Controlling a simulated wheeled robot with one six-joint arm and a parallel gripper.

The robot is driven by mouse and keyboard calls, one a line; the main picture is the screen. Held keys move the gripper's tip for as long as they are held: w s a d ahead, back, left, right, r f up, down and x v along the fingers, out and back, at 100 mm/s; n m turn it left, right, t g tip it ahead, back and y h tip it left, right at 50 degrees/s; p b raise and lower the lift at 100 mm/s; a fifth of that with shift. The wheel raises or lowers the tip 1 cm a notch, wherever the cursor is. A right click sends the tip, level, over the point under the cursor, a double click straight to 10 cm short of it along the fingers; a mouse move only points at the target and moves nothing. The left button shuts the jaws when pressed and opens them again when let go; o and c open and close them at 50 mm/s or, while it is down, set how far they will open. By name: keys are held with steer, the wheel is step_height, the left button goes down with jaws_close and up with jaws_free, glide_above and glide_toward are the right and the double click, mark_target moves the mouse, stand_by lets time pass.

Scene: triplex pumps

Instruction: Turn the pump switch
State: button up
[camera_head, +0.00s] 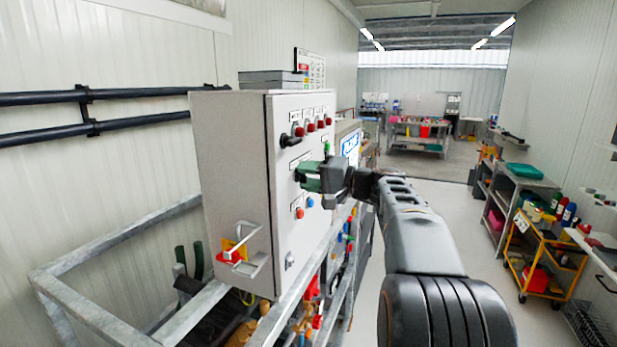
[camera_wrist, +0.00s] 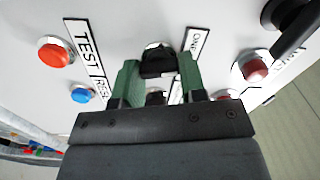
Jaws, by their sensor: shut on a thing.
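The control panel (camera_head: 298,200) is a light grey box front with buttons and labels. A black switch knob (camera_wrist: 157,61) sits on it, between my gripper's two green fingers in the wrist view. My gripper (camera_head: 303,175) reaches the panel from the right, and its fingers are shut on this knob. The gripper also shows in the wrist view (camera_wrist: 158,72). In the head view the fingers hide the knob. A partly readable label (camera_wrist: 194,47) lies beside the knob. Another dark round part (camera_wrist: 155,98) shows between the fingers, mostly covered by the gripper body.
A red button (camera_wrist: 54,54) and a blue button (camera_wrist: 82,94) are left of the fingers in the wrist view. A black-handled switch (camera_head: 298,134) and several red lamps (camera_head: 311,126) are higher on the panel. A metal frame (camera_head: 95,316) surrounds the cabinet. Open floor lies to the right.

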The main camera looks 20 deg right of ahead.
steer(key=shift+m, duration=1.5)
steer(key=o, duration=0.9)
steer(key=b+v, duration=0.2)
steer(key=v, duration=1.2)
steer(key=shift+w, duration=0.1)
